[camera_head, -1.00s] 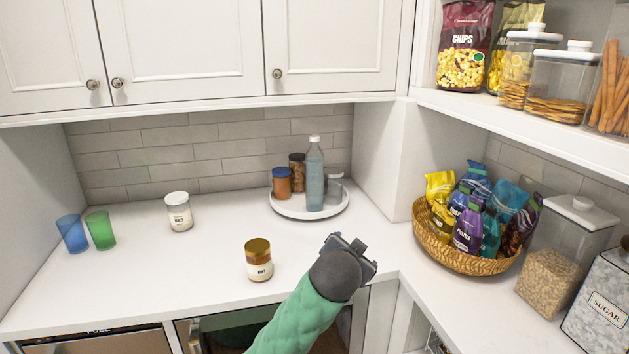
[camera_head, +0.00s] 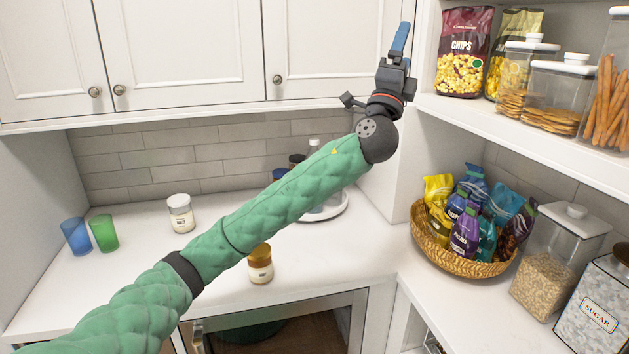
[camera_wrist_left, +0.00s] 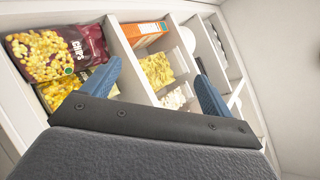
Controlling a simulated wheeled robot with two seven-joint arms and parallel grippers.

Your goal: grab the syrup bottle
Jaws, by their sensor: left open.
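A tall pale-blue bottle with a white cap (camera_head: 314,142), likely the syrup bottle, stands on a round white tray (camera_head: 343,210) at the back of the counter. My left arm hides most of it; its cap shows above the arm. My left gripper (camera_head: 400,45) is raised well above and to the right of the bottle, beside the upper shelf, pointing up. In the left wrist view the gripper (camera_wrist_left: 157,69) has its two blue fingers spread with nothing between them. My right gripper is not in view.
A chips bag (camera_head: 463,52) and jars (camera_head: 555,95) stand on the upper shelf near the gripper. A snack basket (camera_head: 455,258) is at right. A brown-lidded jar (camera_head: 260,265), a white-lidded jar (camera_head: 180,214) and two cups (camera_head: 103,233) stand on the counter.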

